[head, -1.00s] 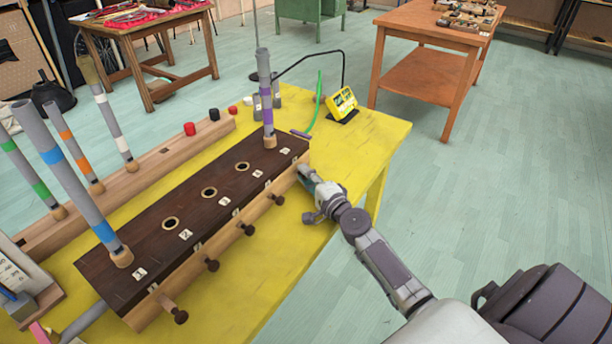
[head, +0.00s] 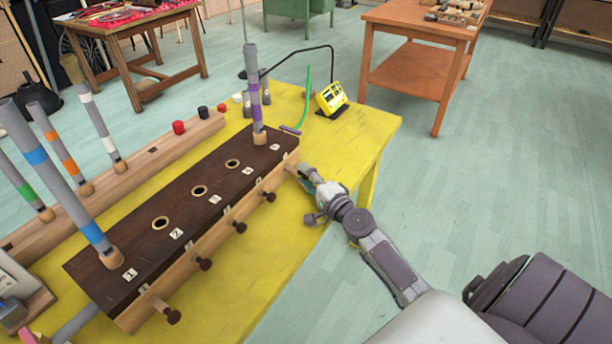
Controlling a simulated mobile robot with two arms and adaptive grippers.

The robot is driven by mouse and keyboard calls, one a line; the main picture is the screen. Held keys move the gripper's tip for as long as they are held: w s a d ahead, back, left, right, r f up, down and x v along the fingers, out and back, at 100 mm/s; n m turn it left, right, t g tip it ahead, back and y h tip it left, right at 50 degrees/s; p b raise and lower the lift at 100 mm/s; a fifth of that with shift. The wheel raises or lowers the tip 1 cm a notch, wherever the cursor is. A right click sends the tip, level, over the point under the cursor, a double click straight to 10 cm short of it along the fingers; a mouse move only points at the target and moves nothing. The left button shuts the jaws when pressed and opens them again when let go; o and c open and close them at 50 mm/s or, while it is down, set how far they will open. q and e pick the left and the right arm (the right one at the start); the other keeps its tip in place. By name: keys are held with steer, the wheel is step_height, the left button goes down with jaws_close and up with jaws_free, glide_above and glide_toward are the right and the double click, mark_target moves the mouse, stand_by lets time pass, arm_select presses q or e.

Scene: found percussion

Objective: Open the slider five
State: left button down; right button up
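A dark wooden chest (head: 180,205) with round holes and numbered labels lies on the yellow table. Along its pale front side are slider knobs: the nearest (head: 173,316) by label 1 stands out on a visible wooden stem, and three more (head: 204,264) follow toward the far end. The fifth slider, at the far end, is not clearly visible; my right gripper is in front of that spot. My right gripper (head: 303,172) is at the chest's far front corner, its fingers pointing at the side. Its finger gap is too small to make out. My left gripper is out of view.
Banded tubes stand in the chest's end holes, one purple-banded (head: 255,100) and one blue-banded (head: 60,180). A wooden rail (head: 130,170) with more tubes lies behind. A yellow device (head: 332,98) stands at the far table end. The table's front right is clear.

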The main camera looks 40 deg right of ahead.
steer(key=s, duration=1.2)
stand_by(0.3)
